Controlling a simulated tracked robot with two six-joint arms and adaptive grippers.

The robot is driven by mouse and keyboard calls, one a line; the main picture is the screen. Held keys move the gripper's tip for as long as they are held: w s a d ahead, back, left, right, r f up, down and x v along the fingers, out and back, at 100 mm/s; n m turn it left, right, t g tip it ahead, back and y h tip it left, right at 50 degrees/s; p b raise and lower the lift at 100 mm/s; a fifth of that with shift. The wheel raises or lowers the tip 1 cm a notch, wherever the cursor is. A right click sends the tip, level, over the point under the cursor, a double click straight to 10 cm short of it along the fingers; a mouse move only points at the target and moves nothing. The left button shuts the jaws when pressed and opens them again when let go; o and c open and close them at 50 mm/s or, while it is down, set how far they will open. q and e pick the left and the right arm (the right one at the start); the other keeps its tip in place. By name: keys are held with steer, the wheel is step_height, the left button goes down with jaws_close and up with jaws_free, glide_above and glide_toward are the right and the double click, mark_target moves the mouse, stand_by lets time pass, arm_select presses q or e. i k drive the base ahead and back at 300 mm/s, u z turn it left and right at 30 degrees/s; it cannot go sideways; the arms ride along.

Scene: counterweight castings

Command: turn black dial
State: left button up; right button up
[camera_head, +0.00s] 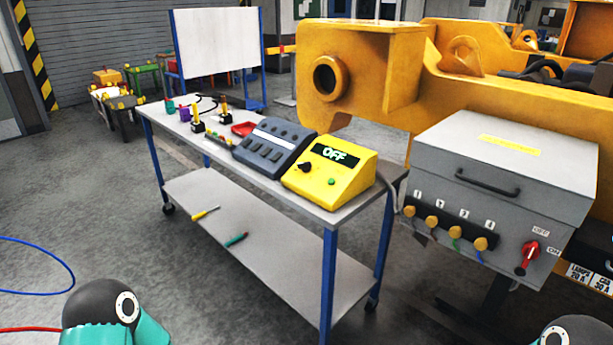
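A black dial (304,167) sits on the left part of the sloped face of a yellow control box (331,182). The box has a dark display (335,154) reading "OFF" and a green button (332,182) to the right of the dial. The box stands at the near right end of a wheeled table (343,213). Parts of my arms show at the bottom left and bottom right edges, well away from the dial. Neither of my grippers is in view.
A dark grey box with buttons (270,146) stands left of the yellow box. A grey cabinet (505,158) with a red switch (530,250) is at the right. A large yellow casting (370,70) rises behind. Screwdrivers lie on the lower shelf (270,245). Floor in front is mostly clear.

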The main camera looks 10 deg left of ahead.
mark_target(306, 166)
steer(key=u, duration=0.6)
steer(key=i, duration=1.05)
steer(key=z, duration=0.05)
